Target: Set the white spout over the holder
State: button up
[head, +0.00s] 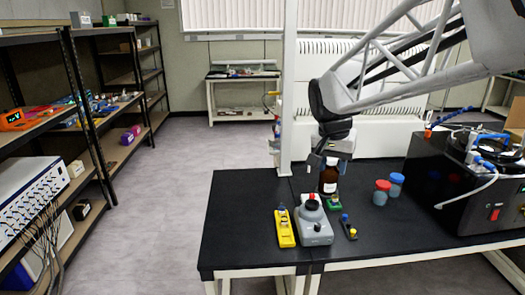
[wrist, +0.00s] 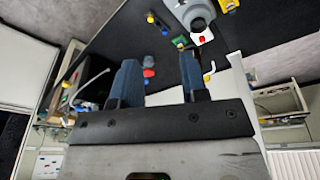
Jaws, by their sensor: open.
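My gripper (head: 330,160) is above the black table, over or near a brown bottle (head: 328,182) with a white label. In the wrist view, its two blue-grey fingers (wrist: 159,80) stand apart, with nothing seen held between them. I cannot pick out the white spout for certain in either view. A small dark stand (head: 349,228) with yellow and blue parts is on the table to the right of a grey device; I cannot tell whether it is the holder. The brown bottle's top is partly hidden by my gripper.
A yellow instrument (head: 284,228) and the grey device (head: 313,224) stand at the table's front left; the device also shows in the wrist view (wrist: 194,14). Red-capped (head: 381,191) and blue-capped (head: 396,184) containers stand right of the bottle. A black machine (head: 450,185) fills the right end.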

jog(key=w+d+f+m+h, duration=0.1)
jog(key=w+d+f+m, duration=0.1)
jog(key=w, duration=1.2)
jog(key=w+d+f+m+h, duration=0.1)
jog(key=w+d+f+m, duration=0.2)
jog(key=w, duration=1.1)
jog(key=w+d+f+m+g, duration=0.1)
jog(key=w+f+m, duration=0.4)
jog(key=w, duration=0.9)
jog(key=shift+w+d+f+h, duration=0.35)
jog(key=shift+d+f, duration=0.5)
jog(key=shift+f, duration=0.55)
jog(key=shift+f, duration=0.1)
jog(key=shift+x, duration=3.8)
jog(key=shift+s, duration=0.1)
grip_shut()
